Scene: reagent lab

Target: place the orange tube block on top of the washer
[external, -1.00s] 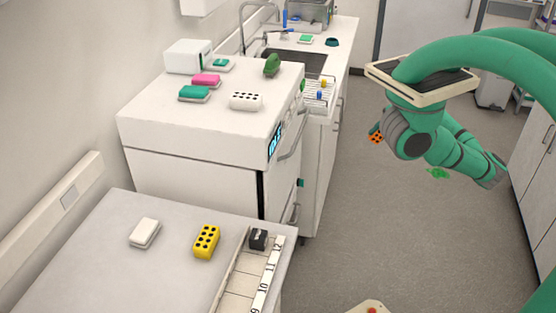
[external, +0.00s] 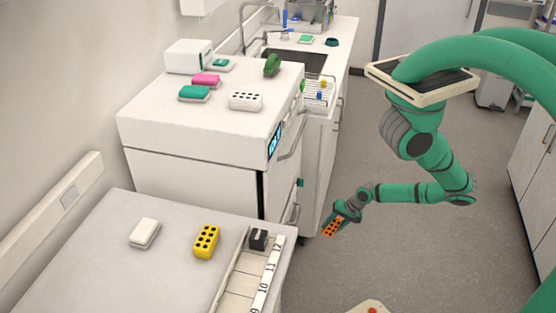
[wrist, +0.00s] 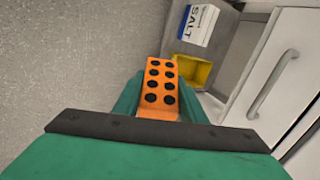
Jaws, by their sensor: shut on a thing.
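The orange tube block (external: 333,227), with dark round holes, is held in my gripper (external: 343,213) over the floor, to the right of the washer and below its top. It also shows in the wrist view (wrist: 160,86), between the green fingers. The washer (external: 202,134) is a white machine with a dark display on its front and a flat white top.
A grey table (external: 130,265) in front carries a yellow tube block (external: 206,241), a white box (external: 145,232) and a numbered tray (external: 239,287). A sink counter (external: 344,38) runs behind the washer. The washer top's near part is clear. The wrist view shows a salt box (wrist: 199,22) and yellow bin (wrist: 192,71).

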